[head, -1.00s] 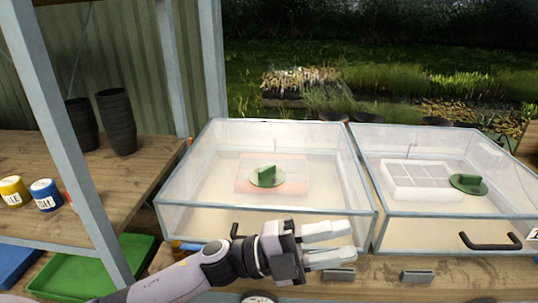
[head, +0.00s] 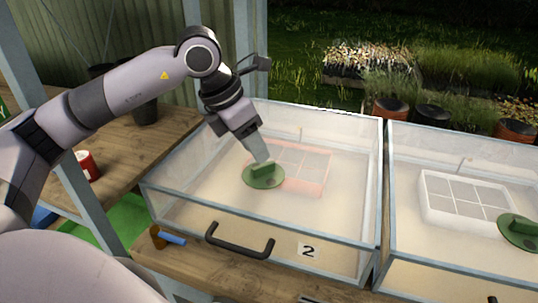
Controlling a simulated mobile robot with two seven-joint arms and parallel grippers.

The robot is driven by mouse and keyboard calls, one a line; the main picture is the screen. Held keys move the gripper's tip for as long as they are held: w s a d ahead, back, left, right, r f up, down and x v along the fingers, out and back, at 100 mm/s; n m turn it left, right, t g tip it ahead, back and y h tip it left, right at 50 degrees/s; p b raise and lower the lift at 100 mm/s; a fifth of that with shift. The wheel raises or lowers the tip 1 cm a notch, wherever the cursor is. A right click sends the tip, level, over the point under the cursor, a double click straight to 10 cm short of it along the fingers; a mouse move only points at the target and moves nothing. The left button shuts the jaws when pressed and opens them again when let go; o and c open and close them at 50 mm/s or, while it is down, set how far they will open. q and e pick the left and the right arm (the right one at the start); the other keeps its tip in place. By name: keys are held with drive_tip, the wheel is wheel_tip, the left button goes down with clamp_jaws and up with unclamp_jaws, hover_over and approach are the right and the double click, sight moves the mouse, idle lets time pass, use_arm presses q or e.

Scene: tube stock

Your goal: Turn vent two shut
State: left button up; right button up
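Vent two is a round green disc with a raised grip bar (head: 264,180) on the clear lid of the left propagator box (head: 190,212), whose front bears a "2" label (head: 308,251). My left gripper (head: 264,160) points down from above, with its fingertips at the top of the grip bar. The fingers overlap in this view, so I cannot tell whether they are closed on the bar or just around it. Part of the bar is hidden by them. My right gripper is out of view.
A second clear box (head: 450,255) with a green vent (head: 520,232) stands to the right. A black handle (head: 240,243) is on the near side of box two. A blue-handled tool (head: 172,238) lies on the wooden bench in front. A post stands at left.

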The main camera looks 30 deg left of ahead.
sight(263, 165)
use_arm(q)
drive_tip(key=shift+y, duration=0.4)
drive_tip(key=x, duration=0.4)
drive_tip(key=a+p+x, duration=0.1)
drive_tip(key=x, duration=0.1)
drive_tip(key=shift+w+f, duration=0.2)
drive_tip(key=shift+w, duration=0.2)
clamp_jaws()
